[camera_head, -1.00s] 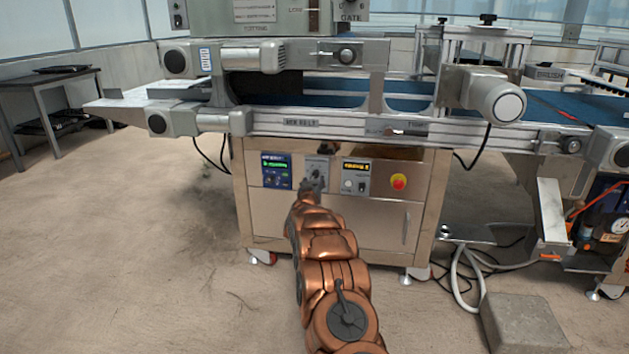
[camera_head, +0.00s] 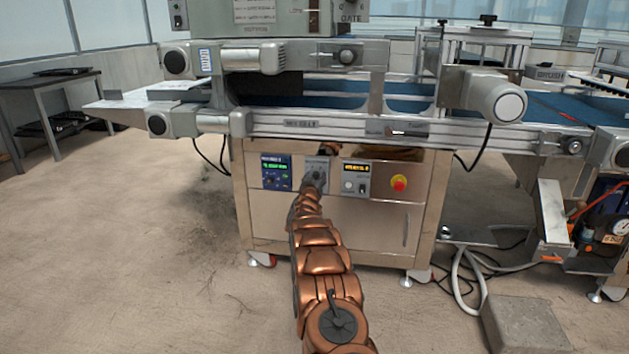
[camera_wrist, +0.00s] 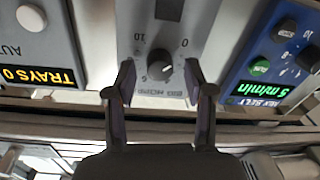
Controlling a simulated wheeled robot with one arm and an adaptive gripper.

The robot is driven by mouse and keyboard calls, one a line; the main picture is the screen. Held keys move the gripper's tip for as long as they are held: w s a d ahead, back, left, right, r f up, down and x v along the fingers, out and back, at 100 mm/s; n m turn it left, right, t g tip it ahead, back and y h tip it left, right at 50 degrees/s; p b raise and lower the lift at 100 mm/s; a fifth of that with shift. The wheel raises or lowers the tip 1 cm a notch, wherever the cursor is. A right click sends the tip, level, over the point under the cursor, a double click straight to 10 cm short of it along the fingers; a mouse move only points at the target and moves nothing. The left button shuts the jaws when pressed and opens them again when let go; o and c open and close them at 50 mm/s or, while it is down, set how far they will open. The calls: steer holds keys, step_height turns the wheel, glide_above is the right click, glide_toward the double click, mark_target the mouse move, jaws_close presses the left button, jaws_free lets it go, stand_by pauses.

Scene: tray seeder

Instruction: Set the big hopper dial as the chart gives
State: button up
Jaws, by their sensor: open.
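The big hopper dial (camera_wrist: 160,71) is a dark round knob on a grey panel, seen upside down in the wrist view. Its scale shows 10 and 0, with another figure beside the knob; its exact setting is too small to tell. The label beneath it reads as big hopper, partly blurred. My gripper (camera_wrist: 160,84) is open, with one finger on each side of the dial and a gap visible around the knob. In the head view my gripper (camera_head: 317,180) is at the middle panel and covers the dial. A plate with small print (camera_head: 254,11) on the hopper is unreadable.
In the wrist view, a TRAYS display (camera_wrist: 38,75) is at left and a blue belt-speed panel (camera_wrist: 266,72) at right. In the head view, a red emergency button (camera_head: 399,183) sits right of the panels. The conveyor frame (camera_head: 300,124) overhangs them.

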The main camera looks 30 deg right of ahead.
steer(key=shift+c, duration=0.2)
jaws_close()
steer(key=shift+m, duration=0.3)
steer(key=m, duration=0.4)
steer(key=shift+f+m, duration=0.1)
steer(key=shift+m, duration=0.3)
steer(key=m+b, duration=0.1)
steer(key=m, duration=0.4)
steer(key=shift+f+m+h, duration=0.1)
steer(key=shift+m+h, duration=0.2)
steer(key=m+b, duration=0.5)
steer(key=m, duration=0.5)
steer(key=shift+m+h+b, duration=0.3)
steer(key=shift+m+h, duration=0.1)
